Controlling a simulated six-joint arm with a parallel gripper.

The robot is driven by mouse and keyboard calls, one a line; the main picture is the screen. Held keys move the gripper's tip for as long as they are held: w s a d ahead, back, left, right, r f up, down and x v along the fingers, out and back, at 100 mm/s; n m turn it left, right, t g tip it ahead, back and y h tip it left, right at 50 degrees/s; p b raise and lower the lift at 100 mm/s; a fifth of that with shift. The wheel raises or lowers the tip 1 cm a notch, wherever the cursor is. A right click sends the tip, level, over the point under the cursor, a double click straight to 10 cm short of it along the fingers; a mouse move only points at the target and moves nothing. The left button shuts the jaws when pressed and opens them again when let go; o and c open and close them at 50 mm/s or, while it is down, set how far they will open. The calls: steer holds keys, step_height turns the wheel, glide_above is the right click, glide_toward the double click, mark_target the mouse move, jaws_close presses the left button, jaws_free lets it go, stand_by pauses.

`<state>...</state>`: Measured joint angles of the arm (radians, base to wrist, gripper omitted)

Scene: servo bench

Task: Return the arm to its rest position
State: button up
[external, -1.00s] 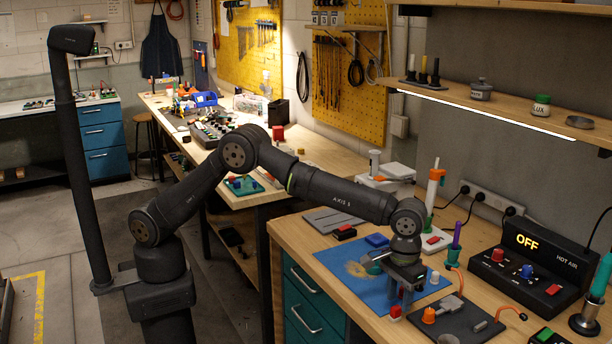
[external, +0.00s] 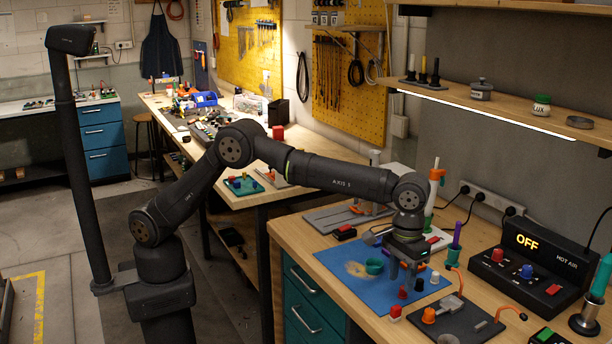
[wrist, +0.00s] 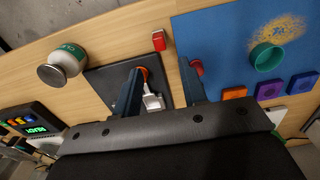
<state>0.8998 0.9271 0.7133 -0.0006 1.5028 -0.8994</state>
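My gripper (external: 404,278) points down over the right part of the blue mat (external: 330,258). In the wrist view its two fingers (wrist: 160,82) stand apart, with nothing held between them. The black plate (wrist: 105,82) with an orange knob (wrist: 143,73) and a pale metal piece (wrist: 152,101) shows in the gap, below the fingers. My arm reaches out from its base across to the bench, with the forearm nearly level.
A teal cup (external: 374,266) stands on the mat left of my gripper. A hot air station (external: 527,265) reading OFF is at right, below a shelf (external: 500,105).

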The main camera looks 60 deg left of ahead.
mark_target(398, 307)
step_height(398, 307, down, 10)
steer(key=r, duration=0.2)
steer(key=s+r, duration=0.1)
steer(key=r, duration=0.2)
steer(key=shift+d, duration=0.15)
steer(key=s+d+r, duration=0.1)
steer(key=s+r, duration=0.5)
steer(key=s, duration=0.4)
step_height(398, 307, up, 11)
steer(key=w+a+n, duration=0.5)
steer(key=w+a, duration=1.6)
steer(key=a, duration=0.2)
steer(key=shift+w+a+r+n, duration=0.2)
steer(key=shift+a+r+n, duration=0.1)
